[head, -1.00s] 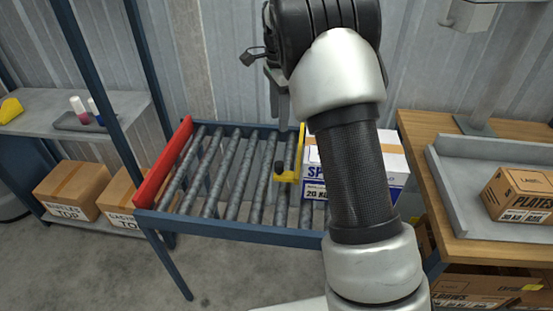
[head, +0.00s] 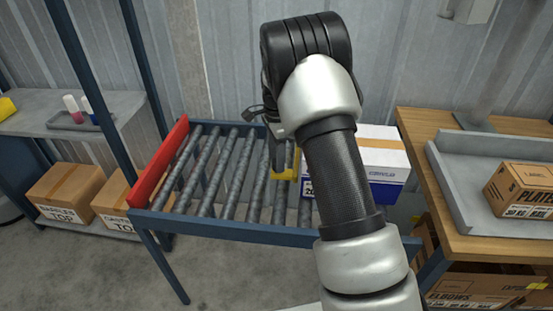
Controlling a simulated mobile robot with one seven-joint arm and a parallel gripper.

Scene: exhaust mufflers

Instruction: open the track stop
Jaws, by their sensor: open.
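The yellow track stop (head: 287,174) sits across the roller track (head: 222,226), against the left side of a white and blue box (head: 383,160). Only a low part of the stop shows; its upper part and black knob are hidden behind my gripper and arm. My gripper (head: 279,160) is open and points down at the stop. I cannot tell whether its fingers touch the stop or are just above it. My forearm covers part of the box.
A red end plate (head: 160,163) closes the track's left end. Rollers between it and the stop are bare. A wooden bench (head: 470,205) with a grey tray and a carton (head: 522,190) stands at right. A grey shelf (head: 60,122) with cartons below stands at left.

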